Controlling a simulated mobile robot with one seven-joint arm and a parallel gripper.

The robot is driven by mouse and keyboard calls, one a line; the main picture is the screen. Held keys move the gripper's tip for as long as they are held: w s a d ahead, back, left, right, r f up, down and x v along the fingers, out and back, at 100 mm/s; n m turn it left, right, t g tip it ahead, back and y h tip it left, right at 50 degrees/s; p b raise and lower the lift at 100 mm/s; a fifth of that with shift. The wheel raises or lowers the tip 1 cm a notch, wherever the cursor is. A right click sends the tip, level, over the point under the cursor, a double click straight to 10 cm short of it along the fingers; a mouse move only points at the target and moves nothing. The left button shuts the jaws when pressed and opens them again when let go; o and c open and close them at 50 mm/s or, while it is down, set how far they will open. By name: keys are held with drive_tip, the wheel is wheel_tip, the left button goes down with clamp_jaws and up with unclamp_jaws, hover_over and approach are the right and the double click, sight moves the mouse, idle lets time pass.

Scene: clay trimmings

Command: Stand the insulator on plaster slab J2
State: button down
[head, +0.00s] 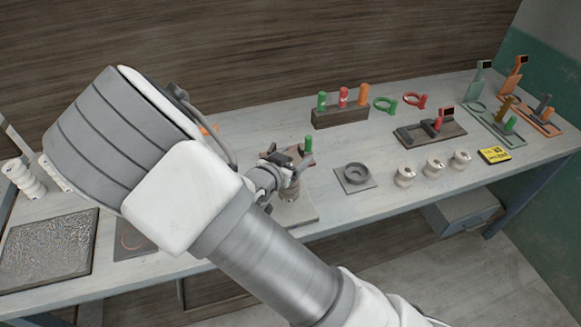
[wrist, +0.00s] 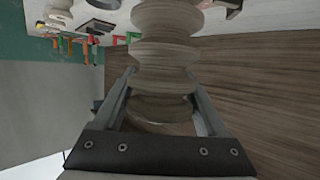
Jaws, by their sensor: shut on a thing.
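My gripper (head: 287,182) is shut on a ribbed, pale brown insulator (wrist: 165,48), which fills the space between the two fingers in the wrist view. In the head view only a small part of the insulator (head: 289,195) shows below the gripper. It is above or on a pale flat slab (head: 303,216) near the front edge of the bench. I cannot tell whether its foot touches the slab. No J2 mark is readable on this slab. My arm hides much of the slab and the bench to its left.
A grey square with a round ring (head: 356,176) lies to the right, then several small white ribbed pieces (head: 434,167) and a yellow label (head: 494,155). A block with coloured handles (head: 340,116) stands behind. A textured dark tray (head: 47,250) and a white ribbed stack (head: 23,178) are at left.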

drive_tip(key=shift+w+a+f, duration=0.15)
drive_tip(key=shift+a+f, duration=0.15)
drive_tip(key=shift+a, duration=0.05)
drive_tip(key=shift+f, duration=2.05)
